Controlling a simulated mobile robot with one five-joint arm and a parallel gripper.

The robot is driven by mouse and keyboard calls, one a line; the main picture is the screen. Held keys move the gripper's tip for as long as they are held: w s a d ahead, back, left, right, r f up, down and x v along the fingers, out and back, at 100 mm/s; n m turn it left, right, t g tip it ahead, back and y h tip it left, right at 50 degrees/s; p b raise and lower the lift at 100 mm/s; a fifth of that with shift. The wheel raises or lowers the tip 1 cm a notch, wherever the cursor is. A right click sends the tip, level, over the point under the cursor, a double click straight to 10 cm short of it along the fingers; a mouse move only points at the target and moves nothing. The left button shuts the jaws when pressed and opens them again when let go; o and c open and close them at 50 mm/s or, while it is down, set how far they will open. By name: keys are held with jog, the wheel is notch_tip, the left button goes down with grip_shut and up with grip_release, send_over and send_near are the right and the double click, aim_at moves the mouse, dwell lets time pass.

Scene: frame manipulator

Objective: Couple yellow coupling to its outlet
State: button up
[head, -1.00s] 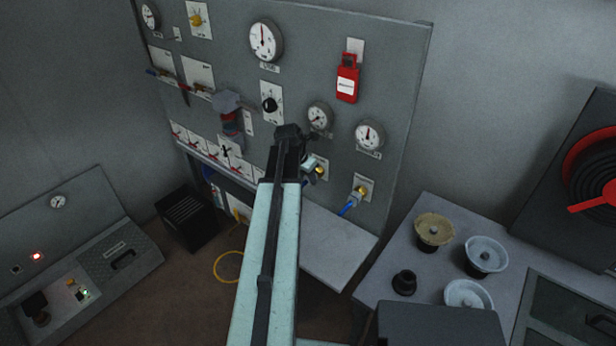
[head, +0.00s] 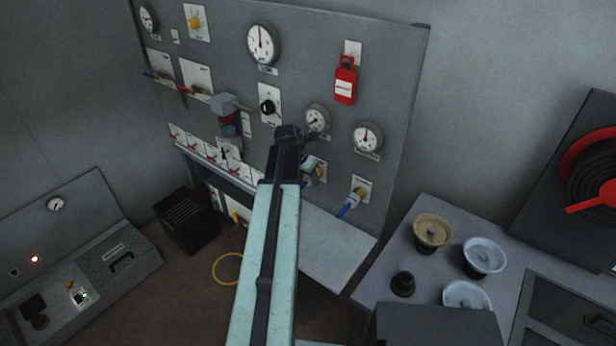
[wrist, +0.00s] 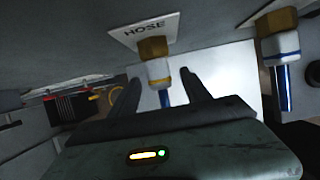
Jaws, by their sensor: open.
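In the wrist view, a white collar with a yellow band (wrist: 158,74) sits directly under a brass hex outlet (wrist: 153,47) below a plate marked HOSE. A short blue hose (wrist: 166,98) hangs from the collar. The collar appears to touch the brass, but I cannot tell whether it is locked on. My gripper (wrist: 158,80) is open, with one finger on each side of the collar and hose and a visible gap at both. In the head view, my gripper (head: 312,165) is at the panel's lower right, and my arm and wrist hide most of this outlet.
To the right, a second brass outlet (wrist: 275,22) carries a blue-banded coupling (wrist: 280,47) with a blue hose. A pale shelf (head: 335,245) lies below the panel. A yellow hose loop (head: 228,268) lies on the floor. Gauges and a red tag (head: 345,82) are above.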

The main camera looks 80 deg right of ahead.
jog(key=p+v, duration=0.6)
jog(key=v, duration=0.1)
jog(key=shift+a+r, duration=0.1)
jog(key=shift+r, duration=0.2)
jog(key=shift+f, duration=0.1)
